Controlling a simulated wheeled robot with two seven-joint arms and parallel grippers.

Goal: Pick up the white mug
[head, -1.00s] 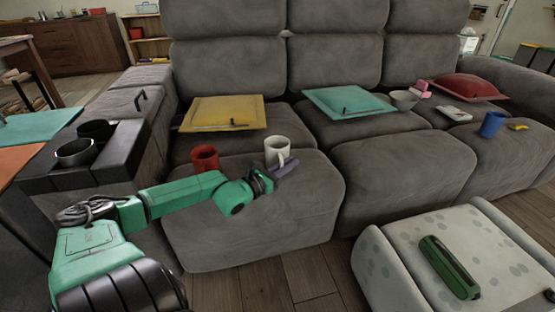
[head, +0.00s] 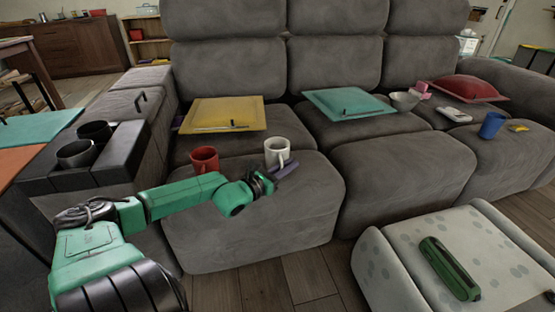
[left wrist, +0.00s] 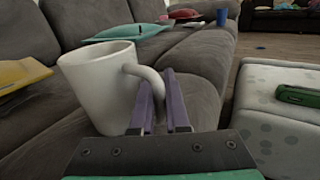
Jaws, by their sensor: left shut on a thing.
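The white mug (head: 276,153) is upright on the front of the left sofa seat. In the left wrist view the white mug (left wrist: 100,88) stands close in front, with its handle to the right. My left gripper (head: 284,168) is at the handle side of the mug. In the left wrist view my left gripper (left wrist: 164,100) has its purple fingers around the mug's handle, shut on it. The lower end of the handle is hidden by a finger. My right gripper is not in view.
A red mug (head: 205,159) stands on the same seat, left of the white mug. A yellow cushion (head: 222,112) lies behind both. A teal cushion (head: 345,102), a bowl (head: 404,100) and a blue cup (head: 492,125) are farther right. A spotted ottoman (head: 400,250) stands front right.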

